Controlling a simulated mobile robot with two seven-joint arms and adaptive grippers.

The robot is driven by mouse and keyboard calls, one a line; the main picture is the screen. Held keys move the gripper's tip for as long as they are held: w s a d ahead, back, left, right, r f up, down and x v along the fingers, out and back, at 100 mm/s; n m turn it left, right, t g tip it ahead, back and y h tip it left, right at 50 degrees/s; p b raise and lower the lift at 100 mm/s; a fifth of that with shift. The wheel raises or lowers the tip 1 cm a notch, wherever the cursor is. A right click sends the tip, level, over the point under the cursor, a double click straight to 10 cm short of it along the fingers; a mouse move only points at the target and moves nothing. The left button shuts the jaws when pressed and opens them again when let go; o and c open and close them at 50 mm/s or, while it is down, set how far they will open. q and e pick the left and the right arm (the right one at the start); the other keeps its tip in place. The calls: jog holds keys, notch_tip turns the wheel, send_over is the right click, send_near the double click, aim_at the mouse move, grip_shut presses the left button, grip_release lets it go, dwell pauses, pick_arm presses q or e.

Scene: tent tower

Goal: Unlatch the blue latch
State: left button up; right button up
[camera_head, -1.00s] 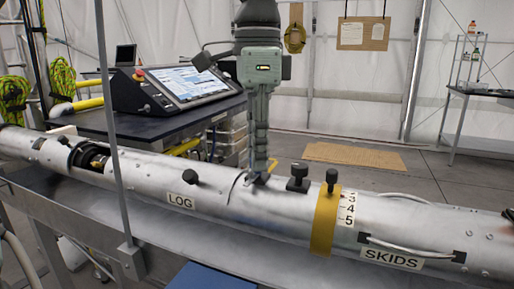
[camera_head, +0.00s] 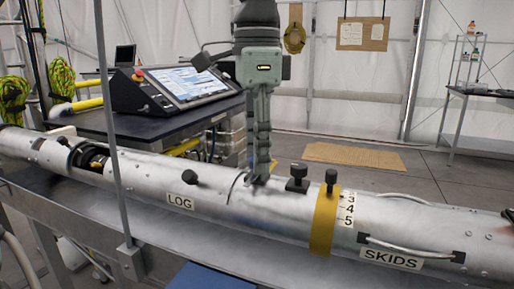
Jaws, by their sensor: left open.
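A long silver tube (camera_head: 232,200) lies across the view, with LOG and SKIDS labels and a yellow band (camera_head: 323,222). My left gripper (camera_head: 259,179) points down with its fingertips at the tube's upper side, between a small black knob (camera_head: 190,176) and a black square-topped knob (camera_head: 297,176). I cannot tell whether the fingertips touch the tube. The gripper is open, seen edge-on, with nothing visible in it. I cannot make out a blue latch; the gripper hides part of the tube there. My right gripper is not in view.
Another black knob (camera_head: 331,177) stands on the yellow band. A thin grey upright post (camera_head: 112,130) crosses in front of the tube at the left. A console with a screen (camera_head: 185,85) stands on a dark table behind. A handle (camera_head: 405,246) runs along the tube at the right.

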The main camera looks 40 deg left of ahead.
pick_arm(q)
notch_tip(320, 180, up, 12)
dwell(0.5)
dwell(0.5)
